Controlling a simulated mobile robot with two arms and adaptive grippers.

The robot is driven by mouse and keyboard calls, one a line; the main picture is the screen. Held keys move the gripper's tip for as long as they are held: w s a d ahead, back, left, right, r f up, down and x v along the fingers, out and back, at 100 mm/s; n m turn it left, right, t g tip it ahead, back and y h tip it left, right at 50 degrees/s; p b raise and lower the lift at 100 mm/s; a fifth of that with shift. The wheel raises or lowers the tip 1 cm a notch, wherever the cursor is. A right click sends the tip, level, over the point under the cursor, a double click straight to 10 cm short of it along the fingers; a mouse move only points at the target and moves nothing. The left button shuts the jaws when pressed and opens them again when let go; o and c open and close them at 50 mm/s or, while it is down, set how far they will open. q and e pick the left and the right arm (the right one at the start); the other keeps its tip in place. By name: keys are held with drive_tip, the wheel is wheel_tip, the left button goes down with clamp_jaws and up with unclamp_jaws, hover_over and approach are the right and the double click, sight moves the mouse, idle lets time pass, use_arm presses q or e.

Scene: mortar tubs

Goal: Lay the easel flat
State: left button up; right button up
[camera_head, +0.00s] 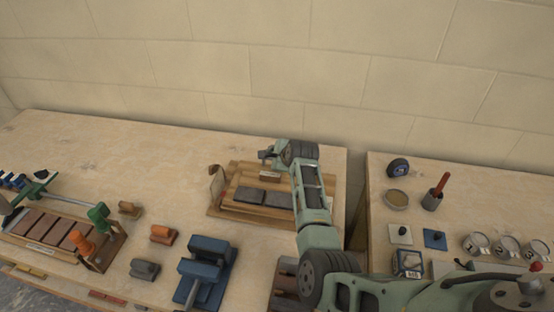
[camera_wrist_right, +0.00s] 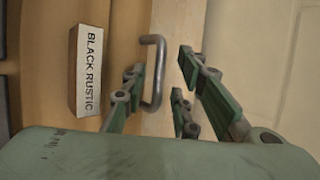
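The easel (camera_head: 233,178) is a wooden board on a wooden base on the left table, near its right end. Dark tiles (camera_head: 262,196) lie along it. Its back edge appears raised, with an upright tan piece at its left side; the exact tilt is hard to tell. My right gripper (camera_head: 268,156) is at its back edge. In the right wrist view, my right gripper's fingers (camera_wrist_right: 165,85) are apart, with a grey metal handle (camera_wrist_right: 155,65) between them. A white "BLACK RUSTIC" label (camera_wrist_right: 88,70) is beside the handle. My left gripper is not in view.
The left table's back is clear.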

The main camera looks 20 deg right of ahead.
drive_tip(key=shift+s+a+r, duration=0.1)
drive_tip(key=shift+s+r, duration=0.1)
drive_tip(key=shift+v, duration=3.6)
